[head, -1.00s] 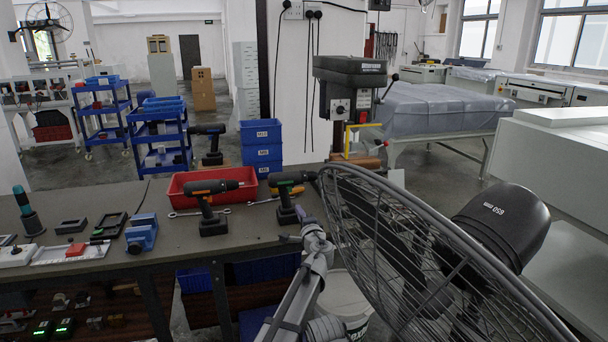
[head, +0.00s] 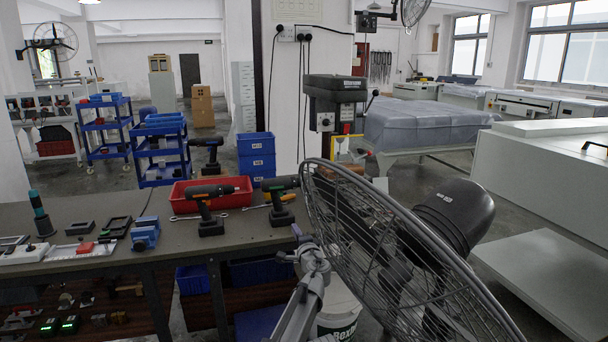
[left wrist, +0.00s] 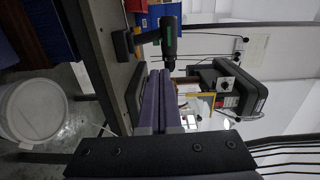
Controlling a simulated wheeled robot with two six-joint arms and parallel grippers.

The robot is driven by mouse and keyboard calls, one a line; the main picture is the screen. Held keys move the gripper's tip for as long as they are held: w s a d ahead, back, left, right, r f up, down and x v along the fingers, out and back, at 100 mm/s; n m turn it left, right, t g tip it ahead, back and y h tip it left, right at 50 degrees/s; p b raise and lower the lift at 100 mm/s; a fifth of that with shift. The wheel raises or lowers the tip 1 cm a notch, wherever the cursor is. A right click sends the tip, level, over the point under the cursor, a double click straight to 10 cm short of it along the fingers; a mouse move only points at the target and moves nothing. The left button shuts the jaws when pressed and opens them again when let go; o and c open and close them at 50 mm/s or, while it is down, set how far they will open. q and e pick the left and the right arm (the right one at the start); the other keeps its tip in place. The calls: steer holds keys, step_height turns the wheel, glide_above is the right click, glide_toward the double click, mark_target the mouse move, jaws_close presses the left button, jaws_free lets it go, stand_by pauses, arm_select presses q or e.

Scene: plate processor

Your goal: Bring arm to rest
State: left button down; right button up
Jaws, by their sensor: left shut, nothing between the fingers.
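My left arm rises from the bottom centre of the head view. Its gripper (head: 297,232) points up and away, in front of the bench's right end. The left wrist view shows its two purple fingers (left wrist: 160,76) closed together with nothing between them. A cordless drill (left wrist: 156,36) and the drill press (left wrist: 228,88) lie beyond the fingertips in that sideways view. No contact with either shows. My right gripper is in neither view.
A large caged fan (head: 385,240) stands close on the right of my left arm. The workbench (head: 175,236) holds drills, a red tray (head: 180,200) and a blue vise (head: 145,233). A white bucket (head: 338,310) stands below, by the arm.

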arm_select(q)
steer(key=s+a+f+n+g+y, duration=0.1)
steer(key=s+a+f+n+g, duration=0.15)
steer(key=a, duration=0.25)
steer(key=s+a+f+n+g+y, duration=0.2)
steer(key=s+a+f+n, duration=0.15)
steer(key=a, duration=0.25)
steer(key=s+a+f+n+g+h, duration=0.2)
steer(key=s+a+f+n+g, duration=0.15)
steer(key=s+f, duration=0.45)
steer(key=s+a+f+n+g+h, duration=0.1)
steer(key=s+a+f+n+g, duration=0.25)
steer(key=s, duration=0.85)
steer(key=s+d+f+n+g+h, duration=0.1)
steer(key=s+d+f+g+h, duration=0.15)
steer(key=s, duration=0.45)
steer(key=s+d+f+g+h, duration=0.1)
steer(key=s+f+g+h, duration=0.15)
steer(key=s, duration=0.45)
steer(key=s+d+r+m+p, duration=0.1)
steer(key=s+d+r+p, duration=0.1)
steer(key=d+r+p, duration=0.3)
steer(key=s+d+r+m+y+p, duration=0.1)
steer(key=d+r+p, duration=0.5)
steer(key=r+p, duration=0.7)
steer(key=shift+s+r+m+g, duration=0.4)
steer(key=shift+s+m, duration=0.3)
steer(key=shift+s, duration=0.25)
